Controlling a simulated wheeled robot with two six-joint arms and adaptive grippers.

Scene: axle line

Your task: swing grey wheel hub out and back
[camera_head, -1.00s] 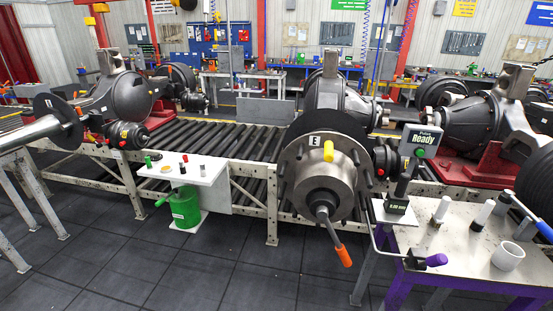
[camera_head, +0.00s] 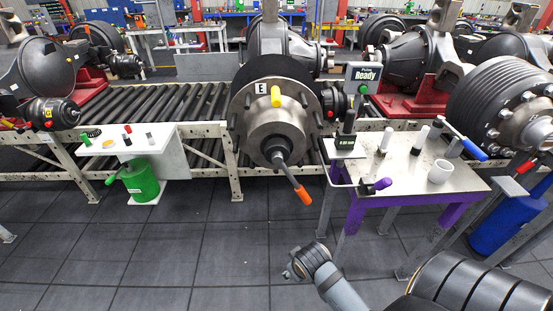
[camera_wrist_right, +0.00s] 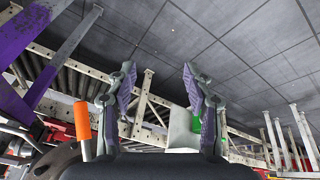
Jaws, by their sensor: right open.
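The grey wheel hub (camera_head: 272,122) stands at the middle of the head view, in front of the roller line, with a dark drum behind it. It carries an "E" label, a yellow knob (camera_head: 276,97) and studs around its face. A bar with an orange grip (camera_head: 304,195) slants down to the right from its centre. In the right wrist view my right gripper (camera_wrist_right: 158,70) is open and empty. The orange grip (camera_wrist_right: 82,122) shows there, left of the fingers and apart from them. My right arm is low in the head view. My left gripper is not in view.
A "Ready" display (camera_head: 363,74) stands right of the hub, by a purple-legged table (camera_head: 400,178) with a white cup (camera_head: 440,172). A crank with a purple grip (camera_head: 382,184) juts from the table's front. A white side table (camera_head: 128,150) stands left. The floor in front is clear.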

